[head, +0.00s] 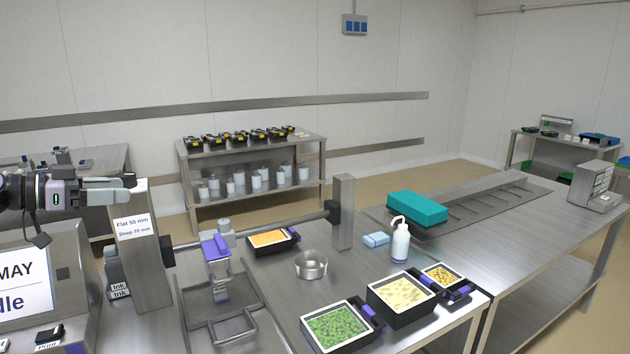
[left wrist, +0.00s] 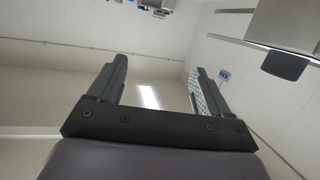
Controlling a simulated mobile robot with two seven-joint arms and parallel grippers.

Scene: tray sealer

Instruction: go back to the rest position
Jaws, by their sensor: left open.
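My left gripper (head: 128,189) reaches in from the left in the head view, raised above the tray sealer and level with the top of its post. In the left wrist view its two fingers (left wrist: 155,90) stand apart with nothing between them, against the wall and ceiling. The left gripper touches no object that I can see. My right gripper shows in neither view. The tray sealer has a label post (head: 134,235), a horizontal bar and a purple-handled clamp (head: 216,247) over an empty metal frame (head: 222,322).
Black trays of peas (head: 336,326), pale cubes (head: 400,298), a yellow mix (head: 443,276) and orange food (head: 268,241) stand on the table. A white bottle (head: 400,243), a metal ring (head: 311,265) and a teal box (head: 417,208) are also there. A shelf (head: 252,146) stands behind.

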